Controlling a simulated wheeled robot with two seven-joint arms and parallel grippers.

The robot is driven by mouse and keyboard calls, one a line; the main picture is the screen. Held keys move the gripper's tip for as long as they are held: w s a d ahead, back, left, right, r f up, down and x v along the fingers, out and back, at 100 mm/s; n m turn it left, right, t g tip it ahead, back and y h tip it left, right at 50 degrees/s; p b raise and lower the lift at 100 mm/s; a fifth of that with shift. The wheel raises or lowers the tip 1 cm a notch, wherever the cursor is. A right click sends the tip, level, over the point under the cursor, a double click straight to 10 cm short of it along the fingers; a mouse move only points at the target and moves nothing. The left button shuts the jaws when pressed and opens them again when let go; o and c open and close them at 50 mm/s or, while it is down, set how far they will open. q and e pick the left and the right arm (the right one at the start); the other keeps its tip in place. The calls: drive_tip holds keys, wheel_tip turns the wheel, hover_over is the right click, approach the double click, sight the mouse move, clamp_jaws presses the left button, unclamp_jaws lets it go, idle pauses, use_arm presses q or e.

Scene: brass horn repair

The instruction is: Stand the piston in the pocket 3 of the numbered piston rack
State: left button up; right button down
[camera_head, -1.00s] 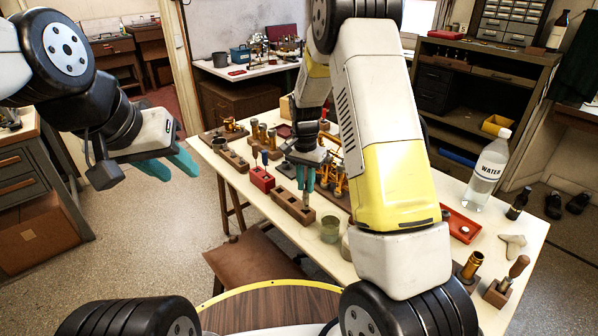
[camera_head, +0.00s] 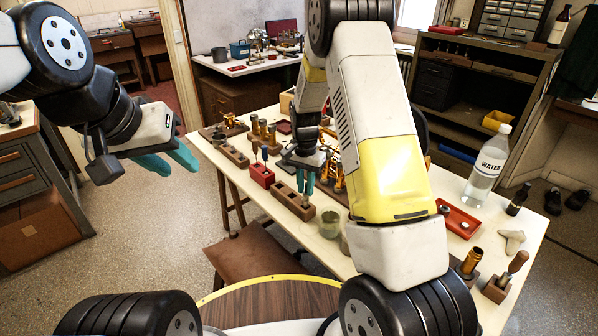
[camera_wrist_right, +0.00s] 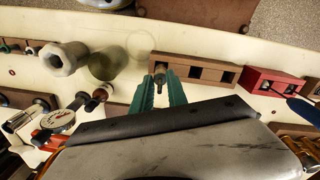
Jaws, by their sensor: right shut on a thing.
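The wooden piston rack (camera_head: 283,199) lies on the light table and also shows in the right wrist view (camera_wrist_right: 212,73). Two of its pockets look empty in the wrist view; no numbers are readable. My right gripper (camera_head: 304,187) is shut on the small grey piston (camera_head: 305,201), held about upright at the rack's near end. In the wrist view the piston (camera_wrist_right: 160,68) sits between the teal fingertips (camera_wrist_right: 160,85) at the leftmost pocket. Its lower end is hidden, so I cannot tell how deep it is. My left gripper (camera_head: 168,161) is open and empty, off the table's left side.
A red block (camera_head: 262,176) with a blue-handled tool stands beyond the rack. A greenish glass jar (camera_head: 330,224) stands close to the rack's near end. A red tray (camera_head: 459,220) and a water bottle (camera_head: 487,168) are at the right. A brown stool (camera_head: 255,252) stands before the table.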

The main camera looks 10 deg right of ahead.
drive_tip(key=shift+f, duration=0.6)
drive_tip(key=c, duration=1.2)
unclamp_jaws()
drive_tip(key=shift+c, duration=0.2)
drive_tip(key=shift+r, duration=0.1)
wheel_tip(320, 180, up, 6)
drive_tip(key=shift+w+a+r, duration=0.1)
drive_tip(key=shift+w+r, duration=0.05)
drive_tip(key=shift+r, duration=0.65)
